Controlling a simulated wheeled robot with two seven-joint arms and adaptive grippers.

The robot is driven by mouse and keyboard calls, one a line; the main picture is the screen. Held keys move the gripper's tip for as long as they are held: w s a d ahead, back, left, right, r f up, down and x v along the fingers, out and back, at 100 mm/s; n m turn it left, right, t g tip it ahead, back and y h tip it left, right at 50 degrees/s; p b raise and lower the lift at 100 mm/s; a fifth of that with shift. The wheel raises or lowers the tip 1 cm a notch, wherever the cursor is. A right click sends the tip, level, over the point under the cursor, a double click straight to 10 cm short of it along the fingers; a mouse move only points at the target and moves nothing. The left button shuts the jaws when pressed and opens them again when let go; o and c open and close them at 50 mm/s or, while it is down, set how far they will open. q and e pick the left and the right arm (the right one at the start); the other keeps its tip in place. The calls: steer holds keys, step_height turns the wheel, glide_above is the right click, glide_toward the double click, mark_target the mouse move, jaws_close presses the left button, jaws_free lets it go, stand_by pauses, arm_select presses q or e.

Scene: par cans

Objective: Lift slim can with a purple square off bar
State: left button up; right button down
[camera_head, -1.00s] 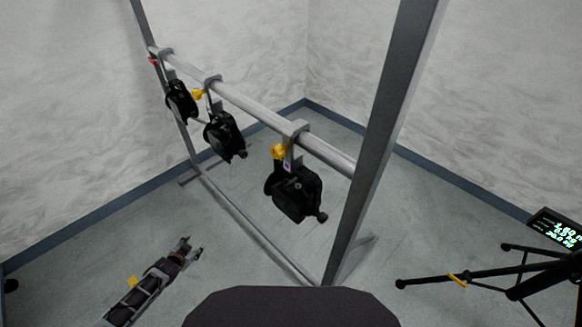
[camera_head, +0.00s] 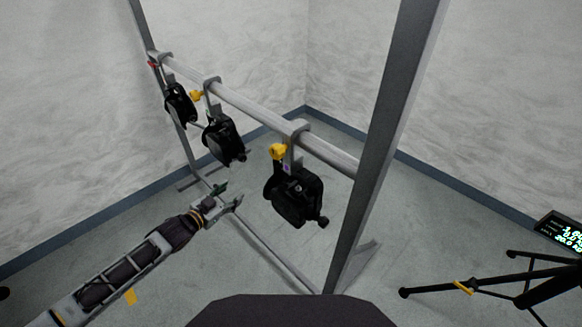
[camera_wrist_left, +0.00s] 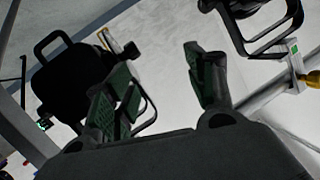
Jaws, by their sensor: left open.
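Three black cans hang by hook clamps from a grey bar (camera_head: 250,108). The nearest can (camera_head: 295,196) has a small purple square (camera_head: 286,167) on its grey hanger, below a yellow knob (camera_head: 278,151). My left gripper (camera_head: 228,195) is open and empty, to the left of this can and apart from it, at about the height of its lower half in the picture. In the left wrist view my open fingers (camera_wrist_left: 163,88) have green pads with nothing between them. A black can (camera_wrist_left: 72,82) shows beyond them at left; I cannot tell which one it is.
The middle can (camera_head: 223,138) and the far can (camera_head: 179,104) hang further left along the bar. A grey upright post (camera_head: 385,130) stands right of the nearest can. A black tripod (camera_head: 470,288) and a lit display (camera_head: 562,231) are at right.

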arm_select(q)
steer(key=s+d+r+h, duration=0.2)
steer(key=s+d+r, duration=0.2)
steer(key=d+r, duration=0.2)
steer(key=s+d+r+h, duration=0.3)
steer(key=d+r, duration=0.3)
steer(key=r, duration=0.2)
steer(key=shift+s, duration=0.4)
arm_select(e)
steer(key=shift+w+d, duration=0.65)
steer(key=shift+w, duration=0.05)
arm_select(q)
steer(key=shift+w+d, duration=0.15)
steer(key=shift+d, duration=0.1)
arm_select(e)
steer(key=shift+a, duration=0.2)
